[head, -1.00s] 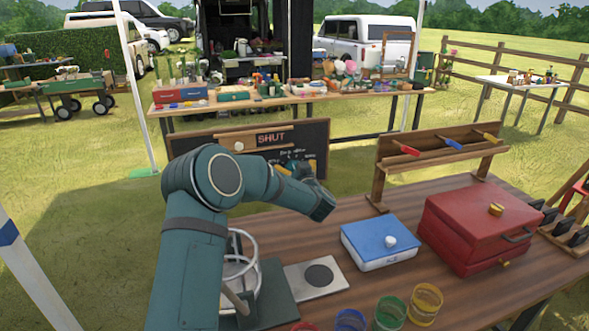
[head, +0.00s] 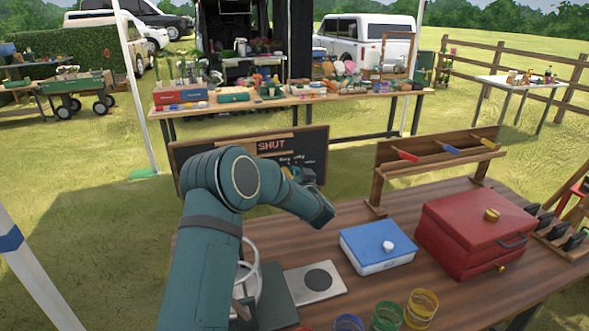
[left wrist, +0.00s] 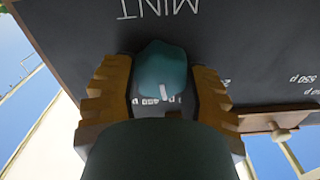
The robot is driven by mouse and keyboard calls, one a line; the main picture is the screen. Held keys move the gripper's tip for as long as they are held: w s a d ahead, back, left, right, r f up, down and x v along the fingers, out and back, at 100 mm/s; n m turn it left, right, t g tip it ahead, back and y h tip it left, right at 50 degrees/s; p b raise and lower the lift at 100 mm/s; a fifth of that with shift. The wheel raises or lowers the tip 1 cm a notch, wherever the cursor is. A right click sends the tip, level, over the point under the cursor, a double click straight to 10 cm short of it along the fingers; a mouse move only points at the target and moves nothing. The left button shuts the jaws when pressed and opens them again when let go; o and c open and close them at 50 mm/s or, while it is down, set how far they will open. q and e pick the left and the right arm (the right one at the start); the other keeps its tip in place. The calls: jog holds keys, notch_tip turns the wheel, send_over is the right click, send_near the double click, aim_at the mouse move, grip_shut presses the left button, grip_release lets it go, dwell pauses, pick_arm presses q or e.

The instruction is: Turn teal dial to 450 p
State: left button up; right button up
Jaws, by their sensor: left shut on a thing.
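The teal dial (left wrist: 162,70) shows in the left wrist view on a dark board (left wrist: 255,60), under upside-down "MINT" lettering. Its pale pointer mark points down in that picture, at a label partly hidden and too small to read surely. A "550 p" label lies at the right edge. My left gripper (left wrist: 163,85) has its ridged orange fingers on both sides of the dial and is shut on it. In the head view my left gripper (head: 291,172) is mostly hidden behind its own wrist, at the front of the board (head: 318,145). My right gripper is out of view.
The wooden table (head: 325,236) holds a blue box (head: 378,246), a red chest (head: 470,235) and a rack (head: 440,158) with colored-handled tools. Glass jars (head: 422,308) stand at the front edge. A wooden knob (left wrist: 281,132) sits on the board's edge.

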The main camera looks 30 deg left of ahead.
pick_arm(q)
jog(key=m+p, duration=0.3)
jog(key=shift+w+r+m, duration=0.1)
jog(key=shift+r+m, duration=0.15)
jog(key=shift+m, duration=0.05)
jog(key=shift+f+m+p, duration=0.1)
jog(key=shift+m+p, duration=0.6)
jog(key=shift+p, duration=0.1)
jog(key=o, duration=1.2)
jog(key=shift+f, duration=0.1)
jog(key=v, duration=1.2)
